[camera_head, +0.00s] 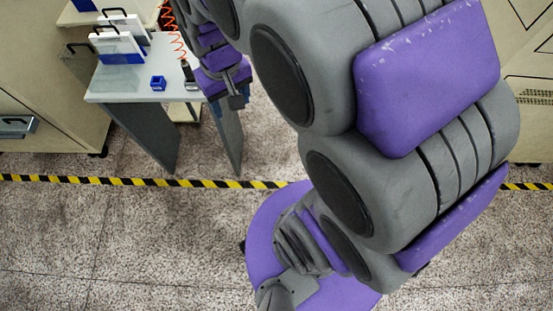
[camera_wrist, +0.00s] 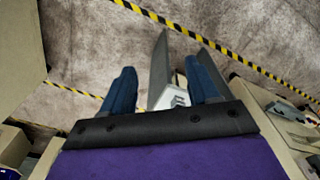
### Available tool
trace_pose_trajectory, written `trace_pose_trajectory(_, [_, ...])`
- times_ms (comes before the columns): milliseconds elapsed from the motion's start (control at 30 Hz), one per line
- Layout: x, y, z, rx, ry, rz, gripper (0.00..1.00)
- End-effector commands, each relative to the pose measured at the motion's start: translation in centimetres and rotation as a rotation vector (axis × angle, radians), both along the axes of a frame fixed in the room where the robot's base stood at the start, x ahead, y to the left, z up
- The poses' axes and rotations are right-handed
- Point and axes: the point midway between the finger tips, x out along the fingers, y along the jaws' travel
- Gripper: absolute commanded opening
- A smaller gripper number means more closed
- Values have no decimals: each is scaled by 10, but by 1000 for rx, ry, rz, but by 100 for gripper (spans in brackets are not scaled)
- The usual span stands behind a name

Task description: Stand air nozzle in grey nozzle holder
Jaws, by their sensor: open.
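A dark air nozzle (camera_head: 187,71) stands roughly upright near the right end of the grey table top, with an orange coiled hose (camera_head: 176,35) rising above it. A small grey piece, likely the grey nozzle holder (camera_head: 192,86), shows at its foot; it is too small to tell how the nozzle sits in it. My gripper (camera_head: 236,102) is at the table's right edge, to the right of the nozzle and apart from it in the picture. In the wrist view my gripper (camera_wrist: 160,68) has its two blue fingers spread, with nothing held between them.
The grey table (camera_head: 125,96) also bears a small blue block-like holder (camera_head: 158,83) and white-and-blue carriers with black handles (camera_head: 118,48). Beige cabinets (camera_head: 50,100) stand at left. Yellow-black tape (camera_head: 130,181) crosses the open floor in front.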

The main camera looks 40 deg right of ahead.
Motion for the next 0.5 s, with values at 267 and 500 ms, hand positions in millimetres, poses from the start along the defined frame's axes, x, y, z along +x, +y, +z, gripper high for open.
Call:
trace_pose_trajectory(267, [-122, 3, 5, 9, 124, 20, 60])
trace_pose_trajectory(500, [-174, 4, 1, 8, 186, 31, 60])
